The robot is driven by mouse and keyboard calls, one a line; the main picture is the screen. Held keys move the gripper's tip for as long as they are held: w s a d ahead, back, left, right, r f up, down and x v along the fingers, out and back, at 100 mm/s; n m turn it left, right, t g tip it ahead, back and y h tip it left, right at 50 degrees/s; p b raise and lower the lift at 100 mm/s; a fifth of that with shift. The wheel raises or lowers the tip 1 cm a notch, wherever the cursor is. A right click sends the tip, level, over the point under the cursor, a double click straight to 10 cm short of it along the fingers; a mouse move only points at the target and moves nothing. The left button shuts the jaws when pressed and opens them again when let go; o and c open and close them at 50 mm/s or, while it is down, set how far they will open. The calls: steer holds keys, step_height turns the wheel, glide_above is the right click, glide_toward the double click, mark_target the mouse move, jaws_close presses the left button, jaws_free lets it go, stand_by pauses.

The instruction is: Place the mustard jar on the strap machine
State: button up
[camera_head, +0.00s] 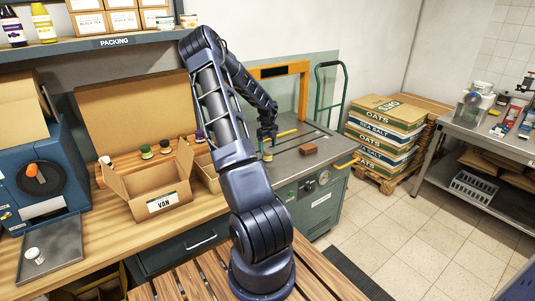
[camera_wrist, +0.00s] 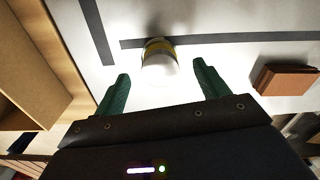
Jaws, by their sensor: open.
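The mustard jar, with a yellow band and a pale lid, stands on the grey top of the strap machine (camera_head: 335,150), left of its middle. In the wrist view the jar (camera_wrist: 159,66) lies between and slightly beyond the green fingertips, with a gap on each side. In the head view the jar (camera_head: 267,155) shows small just below my gripper (camera_head: 267,138). My gripper (camera_wrist: 160,80) is open and holds nothing. The machine has an orange arch (camera_head: 303,82) and dark slots in its top.
A brown block (camera_head: 308,149) lies on the machine top right of the jar. An open box marked VAN (camera_head: 160,195) stands on the wooden bench to the left, with several small jars behind it. Stacked sacks (camera_head: 380,130) and a green hand truck (camera_head: 330,90) stand beyond the machine.

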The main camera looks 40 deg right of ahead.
mark_target(268, 149)
step_height(268, 149, up, 5)
steer(key=shift+r, duration=0.2)
steer(key=shift+a+r, duration=0.15)
steer(key=shift+r, duration=0.35)
steer(key=s+a+r+n+t+y, duration=0.1)
steer(key=s+a+r+n, duration=0.4)
steer(key=a+r+n, duration=0.6)
steer(key=s+a+r+n+t+y, duration=0.1)
steer(key=s+a+r+n, duration=0.35)
steer(key=a+r, duration=0.65)
steer(key=s+a+r+n+t+h, duration=0.1)
steer(key=s+a+r+n, duration=0.1)
steer(key=s+a+n, duration=0.7)
steer(key=s+a+r+n+t+h, duration=0.1)
steer(key=s+a+r+n, duration=0.1)
steer(key=s+a+n, duration=0.7)
steer(key=s, duration=0.3)
steer(key=shift+s+a+r+n+t, duration=0.3)
steer(key=shift+s+a+r+n, duration=0.05)
steer(key=shift+s+a+r, duration=0.05)
